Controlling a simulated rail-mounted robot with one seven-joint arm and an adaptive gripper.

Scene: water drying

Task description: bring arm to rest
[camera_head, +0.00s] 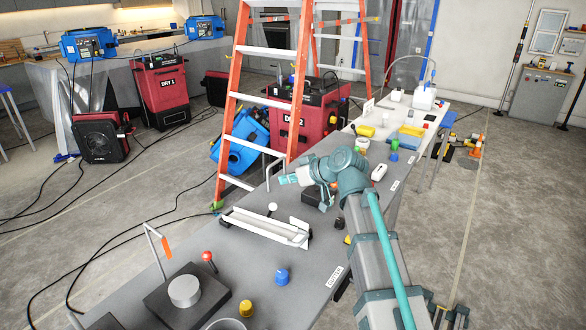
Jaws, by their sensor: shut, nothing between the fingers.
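My arm comes in from the lower right and folds at a teal joint over the long grey table (262,243). Its end section points left, above the middle of the table. The fingers are very small here. A dark block (316,198) shows just below the end section; I cannot tell the gap between them.
The orange stepladder (232,120) stands close behind the table. A white rail fixture (265,226), a red-knobbed lever (208,256), a blue knob (282,277) and a yellow knob (246,307) are on the near table. Red dryers (160,88) and cables occupy the left floor.

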